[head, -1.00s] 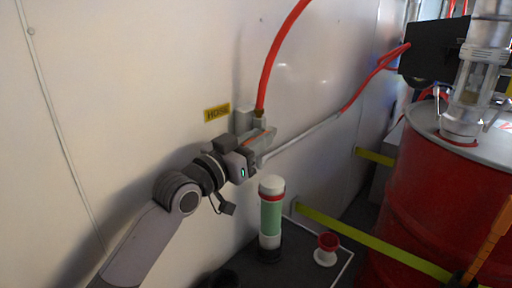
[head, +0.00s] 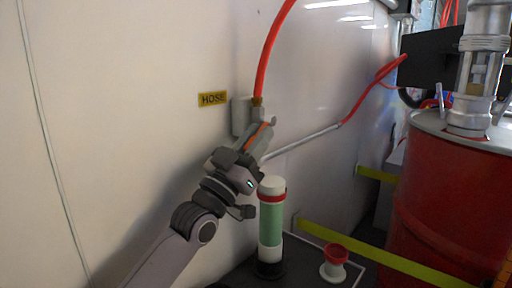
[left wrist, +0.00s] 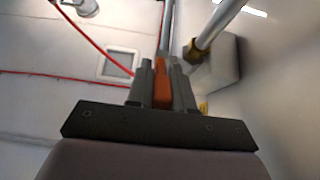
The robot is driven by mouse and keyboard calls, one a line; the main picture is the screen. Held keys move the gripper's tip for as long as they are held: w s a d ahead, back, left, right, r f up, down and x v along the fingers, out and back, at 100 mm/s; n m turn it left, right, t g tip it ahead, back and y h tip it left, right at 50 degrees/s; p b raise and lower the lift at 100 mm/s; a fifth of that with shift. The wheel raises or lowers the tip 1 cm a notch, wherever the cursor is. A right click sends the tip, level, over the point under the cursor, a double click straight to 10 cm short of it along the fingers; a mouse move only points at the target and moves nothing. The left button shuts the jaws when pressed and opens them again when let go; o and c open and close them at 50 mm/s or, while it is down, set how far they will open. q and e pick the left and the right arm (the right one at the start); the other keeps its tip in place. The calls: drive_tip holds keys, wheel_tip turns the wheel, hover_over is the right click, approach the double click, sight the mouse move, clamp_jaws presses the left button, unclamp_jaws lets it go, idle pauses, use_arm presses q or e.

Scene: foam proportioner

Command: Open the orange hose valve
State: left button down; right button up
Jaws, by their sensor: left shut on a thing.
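The orange valve handle (head: 262,129) shows as a thin strip between the fingers of my left gripper (head: 258,139) in the head view. In the left wrist view the orange handle (left wrist: 161,86) lies between the two grey fingers (left wrist: 162,88), which are shut on it. The gripper points up and to the right, close to the wall. The valve sits below the red hose (head: 265,60), by a grey wall box (head: 240,115); its body is mostly hidden by the gripper. A yellow HOSE label (head: 212,99) is left of it. My right gripper is not in view.
A green and white cylinder (head: 271,222) stands just below the gripper. A red and white spool-shaped part (head: 335,264) is beside it. A grey pipe (head: 305,138) runs right along the wall. A large red drum (head: 445,205) stands at right, with a yellow-green rail (head: 385,260) before it.

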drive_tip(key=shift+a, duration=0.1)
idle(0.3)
use_arm(q)
drive_tip(key=c, duration=1.1)
unclamp_jaws()
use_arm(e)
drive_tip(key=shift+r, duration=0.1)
